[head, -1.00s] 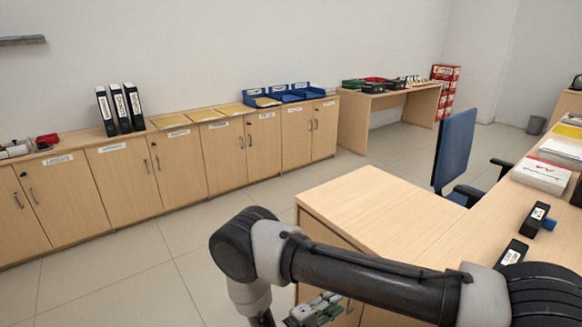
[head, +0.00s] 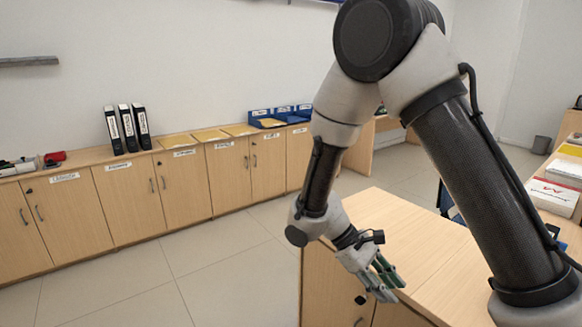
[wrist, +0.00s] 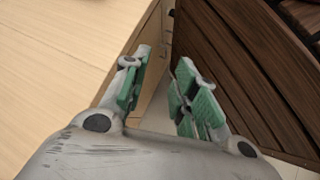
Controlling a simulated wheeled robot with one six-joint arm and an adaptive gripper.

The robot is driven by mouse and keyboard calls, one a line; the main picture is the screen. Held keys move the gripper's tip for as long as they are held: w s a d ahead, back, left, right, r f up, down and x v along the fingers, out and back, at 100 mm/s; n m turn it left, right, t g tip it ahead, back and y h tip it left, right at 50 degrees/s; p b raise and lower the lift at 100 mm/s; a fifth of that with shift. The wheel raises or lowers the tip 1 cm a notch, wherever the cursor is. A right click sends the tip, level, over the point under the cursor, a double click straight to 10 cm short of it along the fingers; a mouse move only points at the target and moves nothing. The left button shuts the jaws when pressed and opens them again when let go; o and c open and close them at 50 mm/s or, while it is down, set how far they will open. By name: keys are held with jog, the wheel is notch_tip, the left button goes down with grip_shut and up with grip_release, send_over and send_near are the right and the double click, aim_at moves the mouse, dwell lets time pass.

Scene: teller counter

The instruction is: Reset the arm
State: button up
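My arm is raised with its elbow high at the top of the head view, and the forearm hangs down from it. My gripper (head: 384,281) points down and to the right beside the near end of the light wood desk (head: 385,215). In the wrist view my gripper (wrist: 160,88) shows two fingers with green pads, spread apart, with nothing between them. From the head view I cannot tell whether the fingers touch the desk.
Low cabinets (head: 130,200) along the wall carry black binders (head: 127,130), yellow envelopes and blue trays (head: 280,117). A paper pack (head: 553,196) lies at the right. A dark brown slatted surface (wrist: 245,75) is close on the wrist view's right. Floor at left is clear.

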jog(key=s+d+r+m+t+y, duration=0.4)
jog(key=d+r, duration=0.3)
jog(key=r, duration=0.5)
jog(key=s+d+r+m+t+y, duration=0.4)
jog(key=s+d+r, duration=0.2)
jog(key=r, duration=0.7)
jog(key=shift+d+m+t, duration=0.3)
jog(key=shift+d, duration=0.45)
jog(key=shift+o, duration=0.2)
jog(key=shift+w, duration=0.1)
